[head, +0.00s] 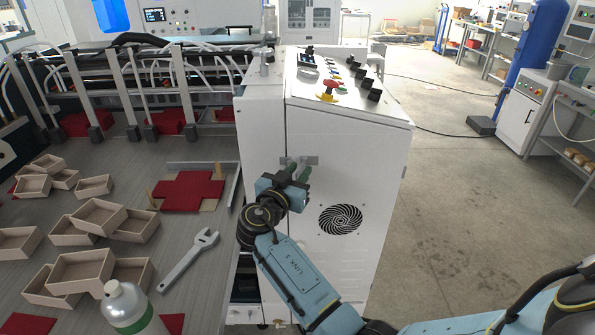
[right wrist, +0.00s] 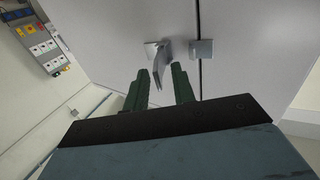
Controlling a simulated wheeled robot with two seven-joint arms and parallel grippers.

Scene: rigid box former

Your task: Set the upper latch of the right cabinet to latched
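The right cabinet (head: 348,150) is the white cabinet in the middle of the head view. Its upper latch (head: 312,160) is a small grey metal fitting high on its side, partly hidden by my gripper. In the right wrist view, the latch lever (right wrist: 163,62) hangs at a slant from its mount and does not reach across the seam to the metal catch plate (right wrist: 201,48). My right gripper (head: 297,171) is at the latch. Its green fingers (right wrist: 161,74) are apart, with the lever's end showing between them; I cannot tell whether they touch it. My left gripper is not in view.
A red and yellow emergency stop (head: 328,91) and several dark knobs sit on the cabinet's sloped top. A round vent (head: 340,219) is below the latch. To the left, a table (head: 205,280) holds a wrench (head: 190,258) and several wooden trays. Open floor (head: 455,215) lies right.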

